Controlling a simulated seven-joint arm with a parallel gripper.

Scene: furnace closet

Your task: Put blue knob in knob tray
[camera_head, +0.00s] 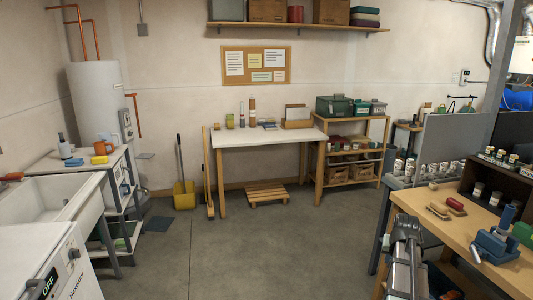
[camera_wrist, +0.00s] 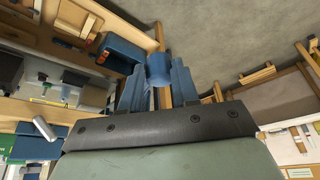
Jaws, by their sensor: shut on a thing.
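In the wrist view, my gripper (camera_wrist: 157,80) is shut on the blue knob (camera_wrist: 158,68), a short blue cylinder held between its two blue fingers. The knob is clear of any surface that I can make out. In the head view, my dark grey arm end (camera_head: 405,240) is at the left edge of the wooden workbench; the fingertips and knob cannot be made out there. I cannot identify the knob tray with certainty. A blue open box (camera_wrist: 118,48) with a dark inside shows left of the knob in the wrist view.
The wooden workbench (camera_head: 420,207) at right carries a blue vise (camera_head: 497,243), brushes (camera_head: 438,211) and a dark rack (camera_head: 490,188) of jars. A grey panel (camera_head: 445,140) stands behind it. Floor (camera_head: 260,245) left of the bench is open. A white-topped table (camera_head: 265,136) stands at the back.

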